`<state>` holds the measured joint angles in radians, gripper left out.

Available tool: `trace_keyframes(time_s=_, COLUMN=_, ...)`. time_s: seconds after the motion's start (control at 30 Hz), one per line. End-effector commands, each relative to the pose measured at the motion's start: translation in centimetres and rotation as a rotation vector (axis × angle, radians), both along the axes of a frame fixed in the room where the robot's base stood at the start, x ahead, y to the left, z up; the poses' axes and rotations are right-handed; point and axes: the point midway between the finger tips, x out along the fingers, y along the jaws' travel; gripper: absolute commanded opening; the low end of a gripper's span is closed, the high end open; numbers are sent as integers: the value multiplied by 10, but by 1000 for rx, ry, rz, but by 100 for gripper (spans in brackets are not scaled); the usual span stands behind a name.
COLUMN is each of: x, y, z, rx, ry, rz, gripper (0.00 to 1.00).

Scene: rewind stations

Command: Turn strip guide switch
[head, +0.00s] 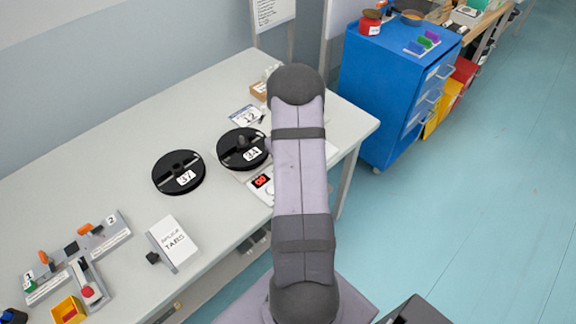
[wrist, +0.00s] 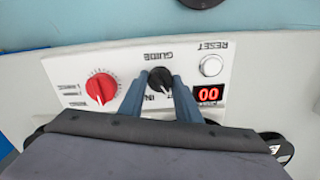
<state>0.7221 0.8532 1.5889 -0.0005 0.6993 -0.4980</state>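The strip guide switch is a small black knob (wrist: 160,80) on a white control panel (wrist: 120,66), labelled GUIDE and seen upside down in the wrist view. My gripper (wrist: 160,77) reaches over the panel with its two blue-grey fingers apart, one on each side of the knob. A small gap seems to show between the fingertips and the knob; contact is not clear. In the head view my arm hides the gripper and the knob, and only the panel's left part (head: 264,193) shows.
The panel also carries a red dial (wrist: 101,87), a white RESET button (wrist: 211,66) and a red display (wrist: 208,93) reading 00. Two black reels, marked 37 (head: 166,172) and 34 (head: 231,158), lie on the table beside my arm. A blue cabinet (head: 385,85) stands to the right.

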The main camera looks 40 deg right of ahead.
Motion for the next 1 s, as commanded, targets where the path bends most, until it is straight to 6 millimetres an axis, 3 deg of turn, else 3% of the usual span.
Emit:
trace_keyframes(time_s=0.47, x=0, y=0, z=0, rx=1, ry=0, rz=-99, gripper=8)
trace_keyframes(time_s=1.0, x=1, y=0, z=0, rx=0, ry=-1, rz=-560, gripper=8)
